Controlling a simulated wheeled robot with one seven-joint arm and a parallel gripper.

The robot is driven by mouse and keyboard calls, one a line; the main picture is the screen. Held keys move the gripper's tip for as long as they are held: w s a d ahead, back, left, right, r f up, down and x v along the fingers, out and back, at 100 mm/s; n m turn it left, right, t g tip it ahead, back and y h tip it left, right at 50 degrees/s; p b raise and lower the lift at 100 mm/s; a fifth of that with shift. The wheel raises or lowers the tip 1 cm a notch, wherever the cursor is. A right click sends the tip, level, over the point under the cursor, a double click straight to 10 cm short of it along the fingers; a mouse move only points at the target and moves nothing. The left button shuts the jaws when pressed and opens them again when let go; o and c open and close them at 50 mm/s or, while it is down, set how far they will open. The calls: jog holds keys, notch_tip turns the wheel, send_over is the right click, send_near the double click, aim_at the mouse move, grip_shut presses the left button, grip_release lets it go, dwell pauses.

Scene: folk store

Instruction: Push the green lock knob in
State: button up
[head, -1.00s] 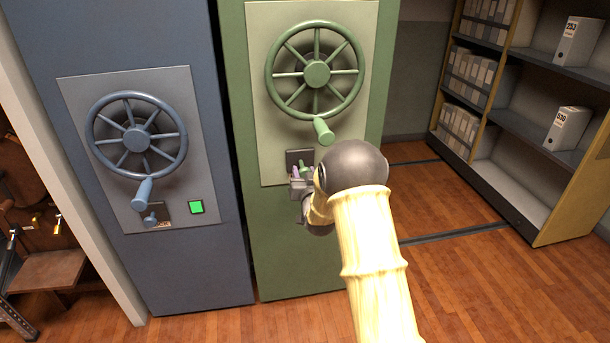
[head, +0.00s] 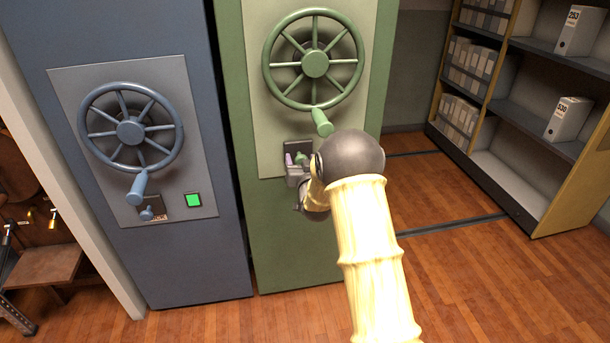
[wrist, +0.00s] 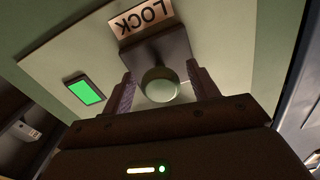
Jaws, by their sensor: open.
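The green lock knob (wrist: 160,84) shows in the wrist view, on a dark plate under a sign reading LOCK (wrist: 142,17). In the head view the knob (head: 301,157) is small and partly hidden by my gripper (head: 297,166). My gripper is open, and in the wrist view its two fingers (wrist: 160,92) stand on either side of the knob. I cannot tell whether they touch it. The green cabinet (head: 285,230) carries the knob below its large handwheel (head: 315,64).
A blue cabinet (head: 185,255) with its own handwheel (head: 130,130) and green indicator (head: 194,200) stands at left. A lit green indicator (wrist: 85,91) is left of the knob in the wrist view. Shelving (head: 510,185) stands at right, with open floor before it.

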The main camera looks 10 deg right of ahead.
jog(key=s, duration=1.7)
jog(key=shift+p, duration=0.35)
jog(key=s+f+n+g, duration=0.25)
jog(key=s+g, duration=1.25)
jog(key=s, duration=0.9)
notch_tip(320, 180, up, 30)
jog(key=p, duration=3)
jog(key=shift+a+f+m, duration=0.15)
jog(key=shift+a+m, duration=0.2)
